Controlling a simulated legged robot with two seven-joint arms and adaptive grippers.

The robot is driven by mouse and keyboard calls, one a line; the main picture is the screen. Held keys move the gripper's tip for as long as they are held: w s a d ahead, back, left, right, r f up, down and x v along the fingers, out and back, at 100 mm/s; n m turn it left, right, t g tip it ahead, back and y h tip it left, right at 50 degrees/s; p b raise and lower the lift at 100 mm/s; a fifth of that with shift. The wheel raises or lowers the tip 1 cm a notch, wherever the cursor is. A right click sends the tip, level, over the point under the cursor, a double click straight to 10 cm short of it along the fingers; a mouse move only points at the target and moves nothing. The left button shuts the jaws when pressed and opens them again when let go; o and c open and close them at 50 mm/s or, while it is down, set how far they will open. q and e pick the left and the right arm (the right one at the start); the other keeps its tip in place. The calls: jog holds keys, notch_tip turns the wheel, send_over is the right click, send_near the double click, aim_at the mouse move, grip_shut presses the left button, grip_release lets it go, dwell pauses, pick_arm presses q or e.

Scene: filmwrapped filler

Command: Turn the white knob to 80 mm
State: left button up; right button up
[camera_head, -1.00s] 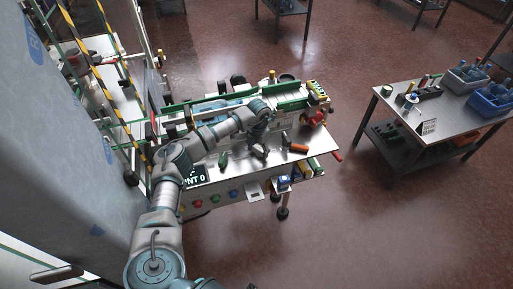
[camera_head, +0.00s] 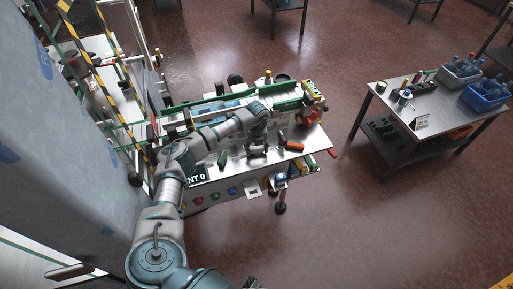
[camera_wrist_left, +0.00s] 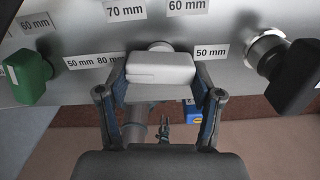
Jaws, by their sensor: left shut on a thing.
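The white knob (camera_wrist_left: 160,68) is a bar-shaped handle lying roughly level across the metal panel in the left wrist view. My left gripper (camera_wrist_left: 160,78) is shut on it, one finger at each end. The 80 mm label (camera_wrist_left: 109,60) is just left of the knob, partly covered by a finger. The 70 mm label (camera_wrist_left: 126,10) is above, the 60 mm label (camera_wrist_left: 188,6) above right, and the 50 mm label (camera_wrist_left: 211,52) right. In the head view my left gripper (camera_head: 258,150) is over the machine's panel and hides the knob.
A green knob (camera_wrist_left: 27,75) is left and a black knob (camera_wrist_left: 288,75) right of the gripper, both close. An orange handle (camera_head: 295,146) lies farther right on the panel.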

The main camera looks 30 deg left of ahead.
aim_at(257, 147)
pick_arm(q)
jog(key=shift+w+a+r+n, duration=0.1)
jog(key=shift+w+r+n, duration=0.2)
jog(key=shift+n, duration=0.2)
jog(key=o, duration=1.1)
jog(key=shift+o, duration=0.2)
jog(key=shift+f, duration=0.25)
jog(key=shift+s, duration=0.1)
notch_tip(257, 147, up, 12)
jog(key=shift+f, duration=0.1)
